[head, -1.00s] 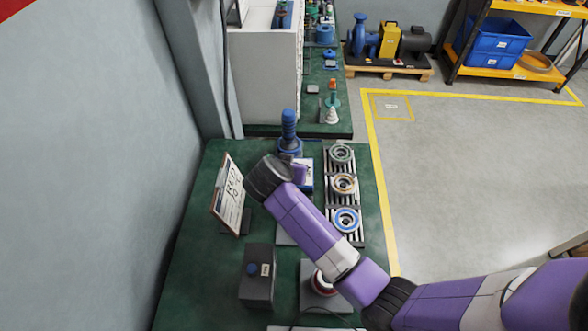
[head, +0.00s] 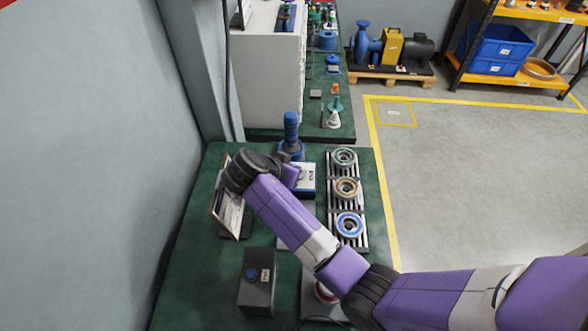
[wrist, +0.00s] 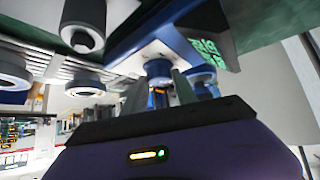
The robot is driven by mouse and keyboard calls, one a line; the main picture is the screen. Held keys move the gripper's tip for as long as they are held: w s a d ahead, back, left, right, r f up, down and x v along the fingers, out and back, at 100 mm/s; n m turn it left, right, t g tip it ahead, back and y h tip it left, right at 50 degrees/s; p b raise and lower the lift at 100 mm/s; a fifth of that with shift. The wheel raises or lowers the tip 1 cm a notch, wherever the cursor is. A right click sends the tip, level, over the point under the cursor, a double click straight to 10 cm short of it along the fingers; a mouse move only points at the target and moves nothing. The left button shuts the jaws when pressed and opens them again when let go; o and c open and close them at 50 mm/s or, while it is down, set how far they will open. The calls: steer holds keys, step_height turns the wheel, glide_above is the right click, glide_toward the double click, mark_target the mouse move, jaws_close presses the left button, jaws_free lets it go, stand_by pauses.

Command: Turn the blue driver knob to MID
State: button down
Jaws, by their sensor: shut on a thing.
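My gripper (wrist: 160,95) is shut on a blue knob (wrist: 158,68) in the wrist view, with one finger on each side of it. The knob stands out from the white face of a blue-edged unit (wrist: 128,54). The same unit appears in the head view as a blue-and-white box (head: 308,180), partly behind my purple arm. My fingers and the knob are hidden there. The knob's pointer and any MID mark cannot be read in either view.
Three ringed parts stand in a slotted rack (head: 362,203) right of the unit. A blue cylinder (head: 291,130) rises behind it. A clipboard (head: 227,213) stands left of my wrist. A dark box with a blue button (head: 256,285) sits nearer on the green table (head: 205,290).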

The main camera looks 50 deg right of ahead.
steer(key=c, duration=1)
jaws_free()
steer(key=shift+f, duration=0.1)
step_height(320, 180, up, 20)
